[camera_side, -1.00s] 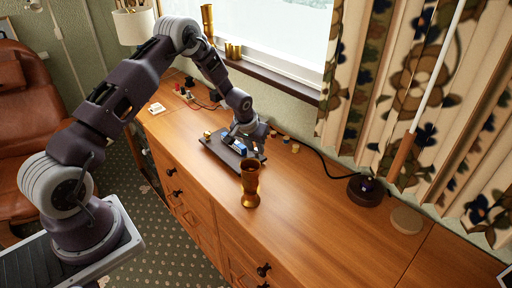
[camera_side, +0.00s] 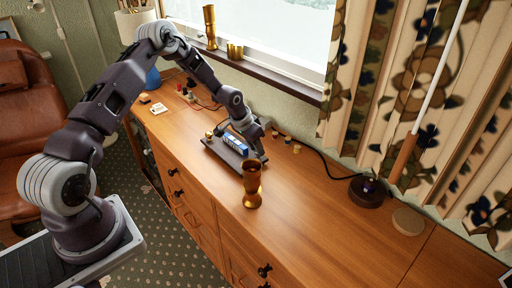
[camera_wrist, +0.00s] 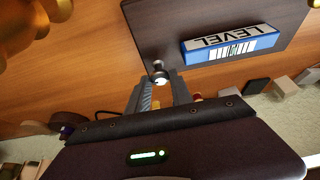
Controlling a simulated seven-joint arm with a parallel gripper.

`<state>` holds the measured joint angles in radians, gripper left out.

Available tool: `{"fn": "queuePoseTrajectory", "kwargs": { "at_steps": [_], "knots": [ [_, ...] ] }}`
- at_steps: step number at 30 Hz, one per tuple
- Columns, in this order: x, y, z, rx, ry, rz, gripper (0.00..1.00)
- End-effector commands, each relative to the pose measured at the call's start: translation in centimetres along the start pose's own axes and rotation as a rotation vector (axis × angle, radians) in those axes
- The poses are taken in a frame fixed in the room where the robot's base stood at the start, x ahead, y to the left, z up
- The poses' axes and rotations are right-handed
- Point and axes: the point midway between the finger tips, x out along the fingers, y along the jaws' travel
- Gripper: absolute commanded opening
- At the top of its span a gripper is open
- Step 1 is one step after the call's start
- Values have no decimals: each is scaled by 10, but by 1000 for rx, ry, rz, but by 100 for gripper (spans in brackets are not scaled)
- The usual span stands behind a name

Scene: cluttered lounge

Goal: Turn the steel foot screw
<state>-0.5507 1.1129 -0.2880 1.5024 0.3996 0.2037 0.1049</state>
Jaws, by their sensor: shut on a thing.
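The steel foot screw (camera_wrist: 158,70) shows in the wrist view as a small shiny knob at the near corner of a dark plate (camera_wrist: 150,22). My gripper (camera_wrist: 160,84) is shut on it, with a fingertip on either side. In the side view my gripper (camera_side: 262,148) is at the right end of the dark plate (camera_side: 218,151), and the screw is too small to make out there. A blue and white level (camera_wrist: 232,44) lies on the plate, and it also shows in the side view (camera_side: 235,144).
A brass goblet (camera_side: 251,184) stands close to the plate's near right end. Small blocks (camera_side: 285,139) lie toward the wall. A dark round base (camera_side: 367,191) with a cable stands to the right. The dresser top (camera_side: 320,230) is clear at front right.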

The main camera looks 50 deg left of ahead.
Motion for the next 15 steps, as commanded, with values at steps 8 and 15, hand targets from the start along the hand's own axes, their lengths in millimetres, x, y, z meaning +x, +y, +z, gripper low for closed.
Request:
{"fn": "queuePoseTrajectory", "kwargs": {
  "at_steps": [8, 15],
  "knots": [
    [0, -2, 0, -2, 1, -3, 36],
    [0, -1, 0, -2, 0, -2, 48]
  ]
}}
